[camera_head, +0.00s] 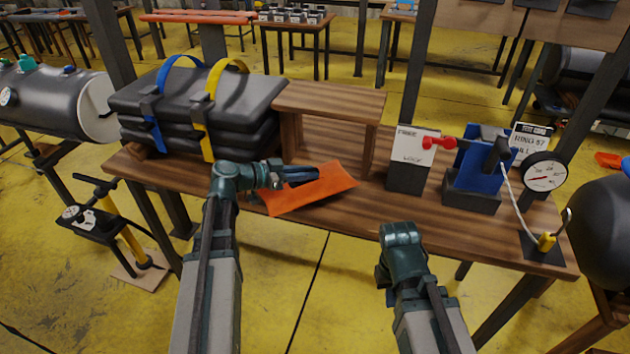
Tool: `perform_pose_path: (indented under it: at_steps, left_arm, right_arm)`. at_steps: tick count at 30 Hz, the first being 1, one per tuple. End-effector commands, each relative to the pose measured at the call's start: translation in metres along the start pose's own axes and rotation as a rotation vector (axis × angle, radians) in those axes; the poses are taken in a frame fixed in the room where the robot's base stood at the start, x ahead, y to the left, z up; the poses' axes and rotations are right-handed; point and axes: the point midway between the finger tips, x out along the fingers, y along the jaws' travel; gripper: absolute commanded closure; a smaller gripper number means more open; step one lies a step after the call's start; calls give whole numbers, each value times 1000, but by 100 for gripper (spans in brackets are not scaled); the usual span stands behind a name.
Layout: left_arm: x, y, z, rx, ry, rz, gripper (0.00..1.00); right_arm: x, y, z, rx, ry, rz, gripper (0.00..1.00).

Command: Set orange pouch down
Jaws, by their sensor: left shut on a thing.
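The orange pouch (318,188) is flat and roughly rectangular, at the front middle of the wooden workbench (355,215). My left gripper (303,176) is shut on the pouch near its upper left part. The fingers cover some of it. I cannot tell whether the pouch touches the bench top or is held just above it. My right gripper is hidden; only my right arm (403,255) shows in front of the bench, and its fingers cannot be made out.
A folded grey boat (235,100) with blue and yellow straps lies at the bench's left. A small wooden riser (330,98) stands behind the pouch. A labelled box (408,175), a blue fixture (478,165) and a gauge (544,172) stand to the right.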

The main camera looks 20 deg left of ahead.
Motion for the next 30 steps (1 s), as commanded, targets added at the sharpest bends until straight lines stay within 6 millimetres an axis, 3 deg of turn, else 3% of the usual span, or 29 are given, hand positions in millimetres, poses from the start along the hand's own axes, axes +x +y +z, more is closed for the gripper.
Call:
perform_pose_path:
  at_steps: [1, 6, 14, 24, 30]
  left_arm:
    - [11, -3, -2, 1, 1, 4, 100]
    - [28, -7, -6, 0, 1, 1, 100]
    - [31, -7, -4, 0, 1, 0, 100]
    - [41, -7, 29, 0, 1, 0, 100]
    - [40, -7, 27, 0, 1, 0, 100]
  right_arm:
    - [2, 0, 0, 0, 0, 0, 100]
    - [3, 0, 0, 0, 0, 0, 100]
    - [5, 0, 0, 0, 0, 0, 100]
    - [40, -4, -2, 0, 0, 0, 100]
    - [38, -4, -2, 0, 0, 0, 100]
